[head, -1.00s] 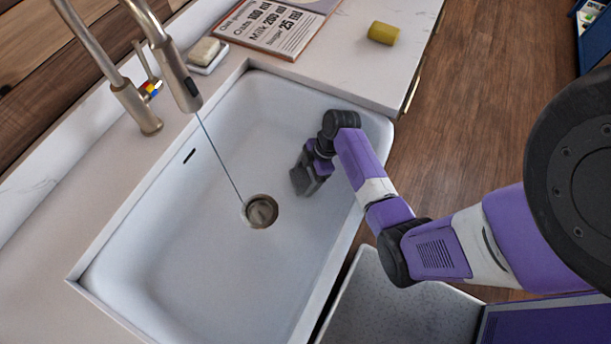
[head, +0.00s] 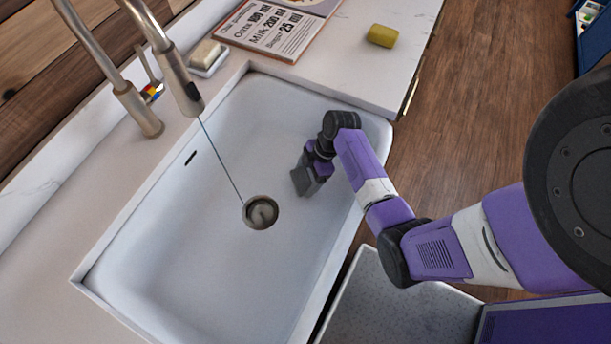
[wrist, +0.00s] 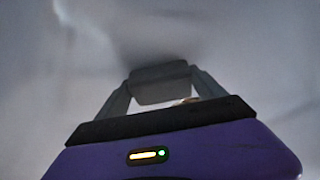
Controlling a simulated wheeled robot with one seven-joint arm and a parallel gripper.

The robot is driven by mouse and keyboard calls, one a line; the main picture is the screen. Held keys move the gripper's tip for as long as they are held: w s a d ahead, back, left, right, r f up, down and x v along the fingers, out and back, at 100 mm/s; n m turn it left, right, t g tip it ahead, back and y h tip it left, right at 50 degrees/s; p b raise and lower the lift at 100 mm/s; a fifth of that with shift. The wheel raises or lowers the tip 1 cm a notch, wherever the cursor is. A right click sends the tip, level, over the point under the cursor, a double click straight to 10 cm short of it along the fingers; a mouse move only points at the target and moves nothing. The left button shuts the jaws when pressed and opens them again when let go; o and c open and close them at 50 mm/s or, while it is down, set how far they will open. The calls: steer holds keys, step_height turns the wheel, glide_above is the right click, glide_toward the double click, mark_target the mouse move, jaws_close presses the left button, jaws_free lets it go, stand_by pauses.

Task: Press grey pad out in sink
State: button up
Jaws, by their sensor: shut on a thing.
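The grey pad (wrist: 160,84) is held across the tips of my gripper's two fingers in the wrist view. In the head view my gripper (head: 308,176) is low inside the white sink (head: 170,262), to the right of the drain. The grey pad (head: 303,183) shows there as a small grey block at the gripper's end, partly hidden by it. A dark shadow lies on the white surface beyond the pad in the wrist view. I cannot tell whether the pad touches the sink.
A thin stream runs from the tap (head: 180,80) to the round drain (head: 261,212). A soap dish (head: 210,66), a recipe board (head: 280,32) and a yellow-green sponge (head: 382,35) are on the counter. The sink's left and front floor is clear.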

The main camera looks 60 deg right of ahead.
steer(key=shift+w+r+p, duration=0.15)
steer(key=shift+r+p, duration=2.6)
steer(key=shift+r, duration=1.8)
steer(key=shift+f, duration=0.15)
steer(key=shift+f+b, duration=3.25)
steer(key=shift+f, duration=1)
steer(key=shift+f+b, duration=0.4)
steer(key=shift+f, duration=0.15)
steer(key=shift+f, duration=0.25)
steer(key=shift+r, duration=0.1)
